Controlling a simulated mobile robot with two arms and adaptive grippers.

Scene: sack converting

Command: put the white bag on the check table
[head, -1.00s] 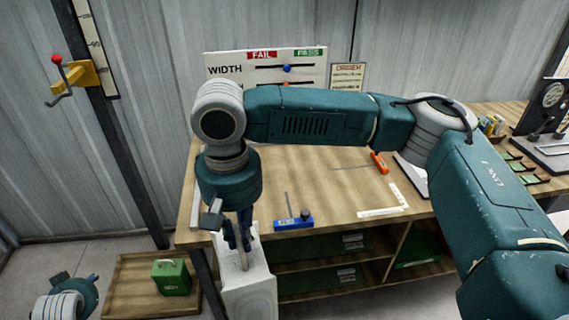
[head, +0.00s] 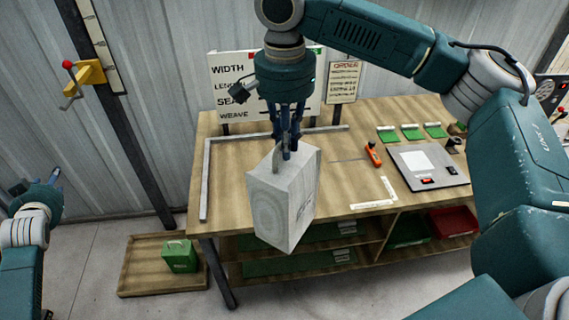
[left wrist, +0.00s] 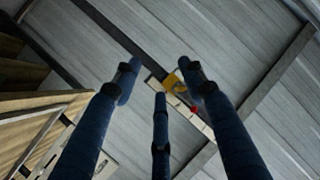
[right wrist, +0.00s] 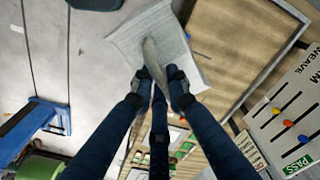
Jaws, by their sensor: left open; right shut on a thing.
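The white bag (head: 286,205) hangs upright from my right gripper (head: 287,148), which is shut on its top. In the head view the bag covers part of the front edge of the wooden check table (head: 240,180); its base reaches lower in the picture than that edge. I cannot tell whether it touches the table. In the right wrist view the bag (right wrist: 155,40) shows beyond the closed fingers (right wrist: 160,85). My left gripper (head: 45,190) is open and empty at the far left, away from the table; its spread fingers also show in the left wrist view (left wrist: 160,90).
On the table are an L-shaped metal rail (head: 206,170), an orange tool (head: 373,154), a scale-like plate (head: 428,165) and green pads (head: 410,132). A gauge board (head: 225,95) stands behind. A green can (head: 180,256) sits in a floor tray (head: 135,275). The table's middle is mostly clear.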

